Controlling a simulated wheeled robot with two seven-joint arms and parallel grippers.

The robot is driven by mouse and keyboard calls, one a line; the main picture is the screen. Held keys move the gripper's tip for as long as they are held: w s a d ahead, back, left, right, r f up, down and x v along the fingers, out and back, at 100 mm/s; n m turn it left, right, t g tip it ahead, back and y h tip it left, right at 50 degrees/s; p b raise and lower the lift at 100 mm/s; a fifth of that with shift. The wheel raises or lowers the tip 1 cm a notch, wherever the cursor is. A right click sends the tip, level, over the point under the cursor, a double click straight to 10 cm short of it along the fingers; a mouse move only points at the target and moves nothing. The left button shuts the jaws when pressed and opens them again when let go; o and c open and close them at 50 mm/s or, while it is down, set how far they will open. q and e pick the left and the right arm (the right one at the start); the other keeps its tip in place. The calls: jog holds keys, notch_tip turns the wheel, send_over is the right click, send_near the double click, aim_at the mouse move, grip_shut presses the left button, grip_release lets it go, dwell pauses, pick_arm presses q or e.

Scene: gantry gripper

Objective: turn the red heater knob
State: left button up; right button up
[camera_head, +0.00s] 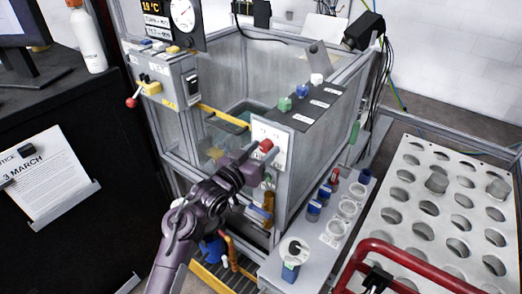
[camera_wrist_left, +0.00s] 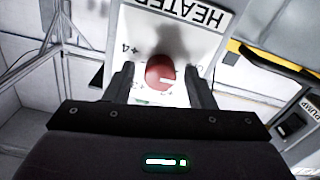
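The red heater knob (camera_head: 266,145) sits on a white panel (camera_head: 264,129) at the front corner of the tank. In the left wrist view the round knob (camera_wrist_left: 160,72) has a white pointer mark and lies below an upside-down HEATER label (camera_wrist_left: 188,14), with scale marks around it. My left gripper (camera_head: 253,157) is at the panel in the head view. In the left wrist view its two dark fingers stand open on either side of the knob, with a visible gap on each side. My right gripper is in neither view.
A grey-framed tank (camera_head: 205,135) stands behind the panel. A control box with a red-tipped lever (camera_head: 132,102) is to the left. A shelf with blue and red-topped vials (camera_head: 322,195) and a perforated rack (camera_head: 420,205) with a red rail (camera_head: 400,255) are to the right.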

pick_arm(q)
jog(key=c, duration=0.9)
jog(key=shift+o, duration=0.2)
